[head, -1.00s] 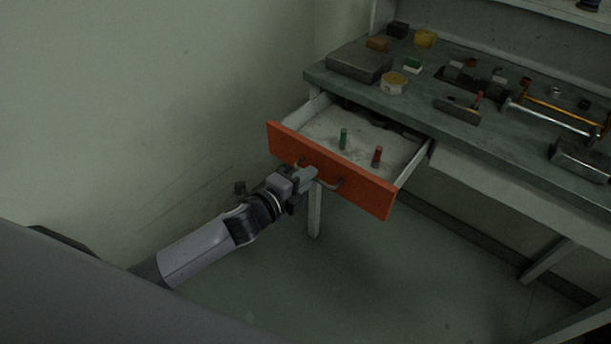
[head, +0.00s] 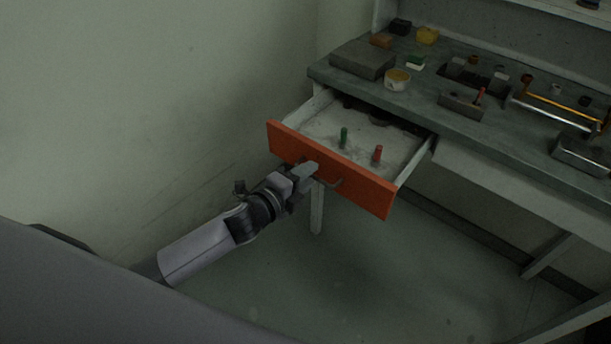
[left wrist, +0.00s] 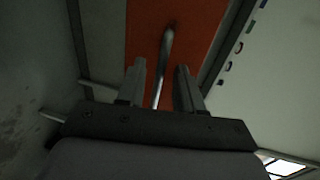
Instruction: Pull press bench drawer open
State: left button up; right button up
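The press bench drawer has an orange front (head: 362,193) and stands well out from the bench, with its pale inside (head: 325,126) in view. A green peg (head: 343,137) and a red peg (head: 378,153) stand upright in it. A metal bar handle (head: 335,183) is on the front; it also shows in the left wrist view (left wrist: 166,50). My left gripper (head: 308,171) is at the handle's left part. In the left wrist view, its two fingers (left wrist: 161,82) are apart, with the handle bar between them and gaps showing on both sides. My right gripper is not in view.
A wall is close on the left. The floor (head: 400,290) before the bench is clear.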

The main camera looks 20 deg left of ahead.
pick_arm(q)
jog(key=shift+s, duration=0.15)
jog(key=v, duration=0.7)
jog(key=shift+f, duration=0.1)
dwell(0.4)
jog(key=s+f+n+g+y, duration=0.1)
jog(key=s+f+n+g, duration=0.1)
jog(key=s+f+n, duration=0.3)
jog(key=s+a+f+n+g+y, duration=0.1)
jog(key=s+f+n, duration=0.5)
jog(key=s+n, duration=0.6)
jog(key=n+g+y, duration=0.1)
jog(key=n, duration=0.1)
jog(key=shift+s+f+n, duration=0.35)
jog(key=shift+n, duration=0.05)
